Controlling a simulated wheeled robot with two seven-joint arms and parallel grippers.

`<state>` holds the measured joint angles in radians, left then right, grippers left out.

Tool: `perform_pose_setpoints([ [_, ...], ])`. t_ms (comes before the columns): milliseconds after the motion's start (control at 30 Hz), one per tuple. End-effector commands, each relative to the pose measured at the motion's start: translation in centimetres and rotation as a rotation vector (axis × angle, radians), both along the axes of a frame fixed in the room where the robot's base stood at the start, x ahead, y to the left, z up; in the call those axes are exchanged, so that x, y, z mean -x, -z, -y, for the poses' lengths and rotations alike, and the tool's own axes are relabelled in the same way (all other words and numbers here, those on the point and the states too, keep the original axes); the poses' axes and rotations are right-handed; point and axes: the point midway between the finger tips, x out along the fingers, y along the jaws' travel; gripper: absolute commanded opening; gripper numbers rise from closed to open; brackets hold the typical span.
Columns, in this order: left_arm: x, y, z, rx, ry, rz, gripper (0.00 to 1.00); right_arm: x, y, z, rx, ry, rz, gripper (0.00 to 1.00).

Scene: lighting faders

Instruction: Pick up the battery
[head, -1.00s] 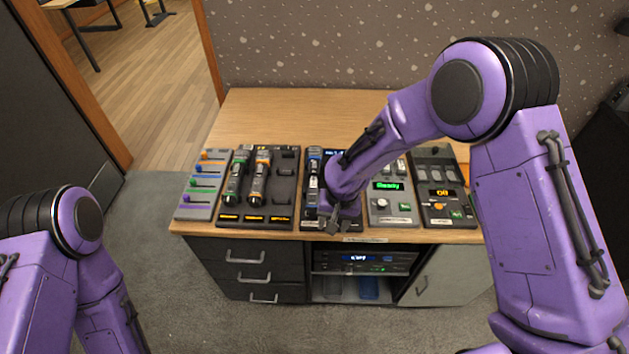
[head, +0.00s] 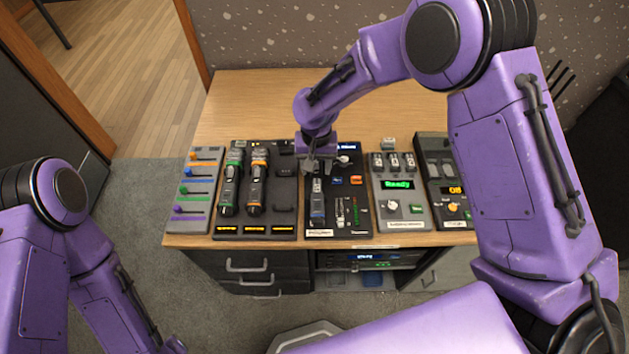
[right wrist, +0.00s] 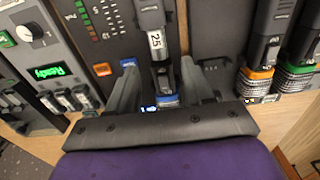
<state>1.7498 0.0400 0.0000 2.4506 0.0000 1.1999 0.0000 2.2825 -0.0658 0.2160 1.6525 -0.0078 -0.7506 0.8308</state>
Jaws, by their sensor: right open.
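My right gripper (head: 318,168) is open over the far end of the dark middle panel (head: 345,232). A slim dark handheld unit with a blue band (head: 317,206) lies on that panel. In the right wrist view the open fingers (right wrist: 158,68) stand on both sides of this unit, which bears a "25" label (right wrist: 155,41) and a blue part (right wrist: 167,101) nearer the palm. I cannot tell for certain which part is the battery, or whether the fingers touch it. My left arm is at the lower left of the head view; its gripper is out of view.
A panel of coloured sliders (head: 193,190) and two handheld units, green-banded (head: 231,185) and orange-banded (head: 257,185), lie to the left. A "Ready" console (head: 400,212) with several small modules and another console (head: 445,175) stand to the right. The wooden desk top (head: 250,105) is clear behind.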

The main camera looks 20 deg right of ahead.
Motion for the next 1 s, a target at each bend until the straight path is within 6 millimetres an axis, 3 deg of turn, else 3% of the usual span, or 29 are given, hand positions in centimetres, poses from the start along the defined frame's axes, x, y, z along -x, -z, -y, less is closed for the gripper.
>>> perform_pose_setpoints([
  [400,0.0,-2.2,0.0,0.000,0.000,0.001,0.00,0.1,6.0,0.0,-0.001,0.004,-0.001,0.51],
  [667,0.0,-2.1,0.0,0.000,0.000,0.000,0.00,0.0,6.5,-0.1,0.000,0.002,0.002,0.51],
  [800,0.0,-2.1,0.0,0.000,0.000,0.000,0.00,0.0,6.5,-0.1,0.000,0.001,0.002,0.06],
  [833,0.0,-2.1,0.0,0.000,0.000,0.000,0.00,0.0,6.5,-0.1,0.000,0.001,0.002,0.00],
  [1000,0.0,-2.1,0.0,-0.001,0.000,0.001,0.00,0.0,6.5,-0.1,-0.001,0.001,0.001,0.00],
])
